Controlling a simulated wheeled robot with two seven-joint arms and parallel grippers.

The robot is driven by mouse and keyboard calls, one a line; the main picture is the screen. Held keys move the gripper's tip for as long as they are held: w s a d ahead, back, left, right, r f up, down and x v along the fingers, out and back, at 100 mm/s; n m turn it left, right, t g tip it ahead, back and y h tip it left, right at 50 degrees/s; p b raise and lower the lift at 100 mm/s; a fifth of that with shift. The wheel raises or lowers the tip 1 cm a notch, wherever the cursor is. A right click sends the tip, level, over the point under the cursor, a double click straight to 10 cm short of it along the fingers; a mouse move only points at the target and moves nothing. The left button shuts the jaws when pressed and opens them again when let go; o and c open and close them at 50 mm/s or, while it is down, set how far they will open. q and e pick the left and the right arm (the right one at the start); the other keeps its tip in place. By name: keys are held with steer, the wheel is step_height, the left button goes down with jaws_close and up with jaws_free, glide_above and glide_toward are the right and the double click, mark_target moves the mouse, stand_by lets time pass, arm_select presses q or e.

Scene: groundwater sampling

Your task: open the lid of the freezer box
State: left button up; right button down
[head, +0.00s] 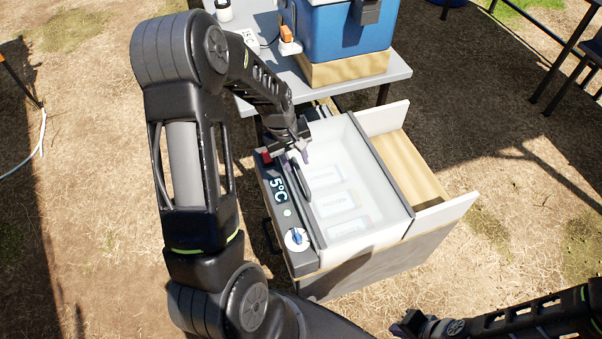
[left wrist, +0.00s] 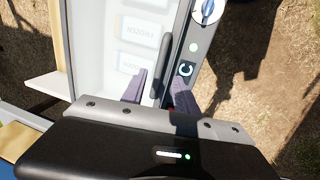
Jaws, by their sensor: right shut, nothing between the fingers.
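The freezer box (head: 360,270) stands in the middle of the head view, with a frosted, see-through lid (head: 345,150) lying shut on it. Labelled packs show blurred through the lid. A dark bar handle (head: 308,192) runs along the lid's left edge; it also shows in the left wrist view (left wrist: 161,66). My left gripper (head: 301,154) is at the far end of this handle. In the left wrist view its fingers (left wrist: 159,88) are apart, one on each side of the handle's line; contact cannot be told. My right gripper (head: 405,327) is shut and empty at the bottom edge, away from the box.
A grey table (head: 398,73) behind carries a blue cooler (head: 340,30). An open wood-lined compartment (head: 410,165) is right of the lid. Dry grass surrounds everything.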

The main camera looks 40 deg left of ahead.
mark_target(302, 177)
arm_select(q)
steer(key=f, duration=0.4)
steer(key=w+f, duration=0.1)
steer(key=f, duration=0.2)
steer(key=shift+d+f, duration=0.1)
steer(key=shift+d, duration=0.3)
jaws_close()
stand_by(1.0)
